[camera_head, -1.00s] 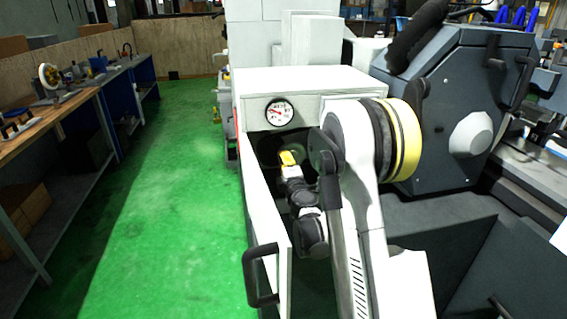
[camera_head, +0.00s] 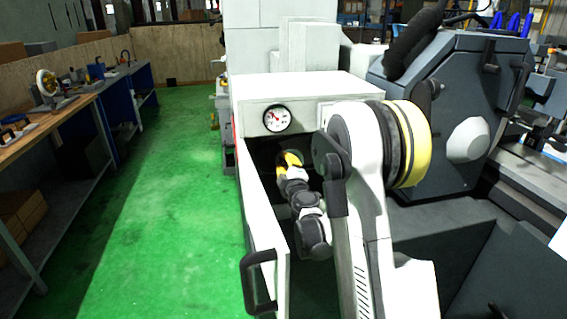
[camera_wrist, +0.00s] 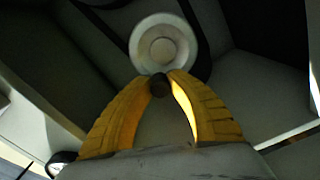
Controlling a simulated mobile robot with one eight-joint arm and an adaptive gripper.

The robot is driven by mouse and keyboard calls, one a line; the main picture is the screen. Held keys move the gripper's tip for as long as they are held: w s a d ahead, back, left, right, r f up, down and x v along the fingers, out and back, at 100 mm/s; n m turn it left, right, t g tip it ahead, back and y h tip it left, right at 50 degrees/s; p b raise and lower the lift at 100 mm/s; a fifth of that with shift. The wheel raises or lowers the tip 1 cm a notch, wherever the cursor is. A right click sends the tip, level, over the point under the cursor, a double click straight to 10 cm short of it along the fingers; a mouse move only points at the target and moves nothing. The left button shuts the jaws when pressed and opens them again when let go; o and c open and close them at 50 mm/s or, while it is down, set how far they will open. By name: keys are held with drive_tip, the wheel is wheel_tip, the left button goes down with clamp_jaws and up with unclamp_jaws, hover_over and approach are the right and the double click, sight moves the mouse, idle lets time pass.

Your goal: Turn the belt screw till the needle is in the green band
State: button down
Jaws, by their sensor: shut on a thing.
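The round white gauge (camera_head: 277,118) is on the front of the white machine housing. Its needle leans up and to the left; the green band is too small to make out. My gripper (camera_head: 290,160) reaches into the dark open compartment below the gauge. In the wrist view my gripper's yellow fingers (camera_wrist: 160,80) close at the tips on a small dark round piece, the belt screw (camera_wrist: 159,87). A pale round pulley (camera_wrist: 163,51) lies just beyond the fingertips. The screw is hidden in the head view.
The compartment's white door (camera_head: 262,220) stands open, its black handle (camera_head: 259,284) facing left of my arm. The white housing top (camera_head: 310,87) is above my gripper. A dark grey machine guard (camera_head: 455,100) stands right. Green floor (camera_head: 180,200) is clear at left.

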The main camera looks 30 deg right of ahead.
drive_tip(key=c, duration=1.2)
unclamp_jaws()
drive_tip(key=shift+c, duration=0.2)
drive_tip(key=shift+s, duration=0.15)
drive_tip(key=v, duration=1.1)
drive_tip(key=shift+s, duration=0.35)
drive_tip(key=shift+a, duration=0.15)
